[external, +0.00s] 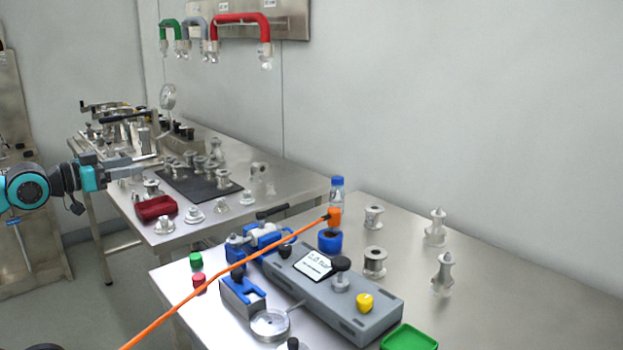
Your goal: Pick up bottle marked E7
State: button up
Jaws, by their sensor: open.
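A clear bottle with a blue cap (337,193) stands upright on the near steel table. An orange connector covers its lower part in this view. I cannot read any E7 mark on it, so I cannot tell whether it is the named bottle. My gripper (142,168) is open at the left, over the front left part of the farther table. It is well to the left of the bottle and apart from it. I see nothing held in it.
An orange cable (235,268) crosses the near table to the orange connector (334,217), above a blue round holder (330,240). A grey box (335,290) and blue clamp (262,236) stand nearby. Metal spools (375,262) stand to the right.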

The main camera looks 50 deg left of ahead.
jog(key=w+d+r+n+g, duration=0.1)
jog(key=w+r+g, duration=0.1)
jog(key=w+r, duration=0.35)
jog(key=w+d+r+n+g, duration=0.1)
jog(key=w+r+g, duration=0.15)
jog(key=w, duration=0.65)
jog(key=n+g, duration=0.4)
jog(key=g, duration=0.9)
send_over(337, 193)
jog(key=w+a, duration=0.2)
notch_tip(337, 193, down, 6)
jog(key=f, duration=1.2)
jog(key=shift+d, duration=0.2)
jog(key=shift+s+d+f, duration=0.1)
jog(key=shift+s+f, duration=0.05)
jog(key=shift+f, duration=1.2)
jog(key=shift+s+d+f, duration=0.1)
jog(key=shift+f, duration=1.25)
jog(key=shift+c, duration=0.4)
